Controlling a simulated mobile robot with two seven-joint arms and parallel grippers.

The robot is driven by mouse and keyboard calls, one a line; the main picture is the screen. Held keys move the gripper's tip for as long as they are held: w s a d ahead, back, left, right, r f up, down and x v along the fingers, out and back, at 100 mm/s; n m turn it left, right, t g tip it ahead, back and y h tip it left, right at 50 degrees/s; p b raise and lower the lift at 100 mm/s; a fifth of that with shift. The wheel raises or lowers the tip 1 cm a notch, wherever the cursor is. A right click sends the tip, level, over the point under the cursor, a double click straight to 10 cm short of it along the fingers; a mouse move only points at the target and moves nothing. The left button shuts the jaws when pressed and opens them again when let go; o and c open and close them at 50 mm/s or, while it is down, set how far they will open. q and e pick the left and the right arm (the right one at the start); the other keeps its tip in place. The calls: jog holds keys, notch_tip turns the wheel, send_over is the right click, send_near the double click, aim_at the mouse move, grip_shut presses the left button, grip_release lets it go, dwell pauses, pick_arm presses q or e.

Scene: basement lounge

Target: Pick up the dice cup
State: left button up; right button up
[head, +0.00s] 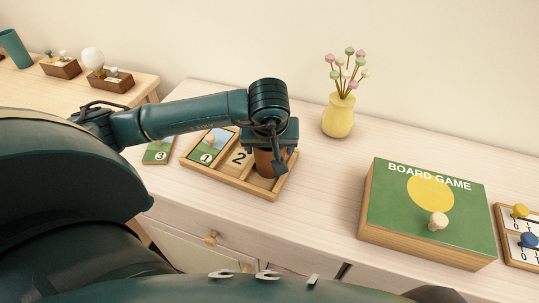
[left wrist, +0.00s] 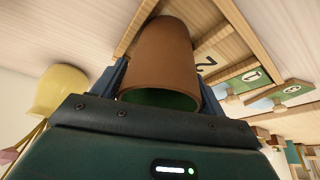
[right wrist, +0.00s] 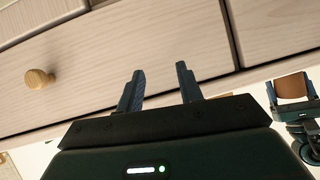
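The brown dice cup (head: 263,164), with a green inside, stands upright in the right part of a wooden tray (head: 232,184) on the pale cabinet. My left gripper (head: 268,150) reaches down over it from above. In the left wrist view the cup (left wrist: 160,60) fills the space between the two blue fingers, which appear to touch its sides. The right wrist view also shows the cup (right wrist: 292,86) between those fingers. I cannot tell whether it is clear of the tray floor. My right gripper (right wrist: 160,78) is open and empty in front of the cabinet drawers.
Number cards (head: 207,147) lie in the tray left of the cup. A yellow vase (head: 338,116) stands behind, and a green board game box (head: 390,205) lies to the right. The cabinet top between tray and box is clear. A drawer knob (right wrist: 38,79) sticks out near my right gripper.

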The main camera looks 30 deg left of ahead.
pick_arm(q)
jog(key=c, duration=0.6)
pick_arm(e)
jog(key=shift+r, duration=0.1)
pick_arm(q)
jog(key=shift+r, duration=0.1)
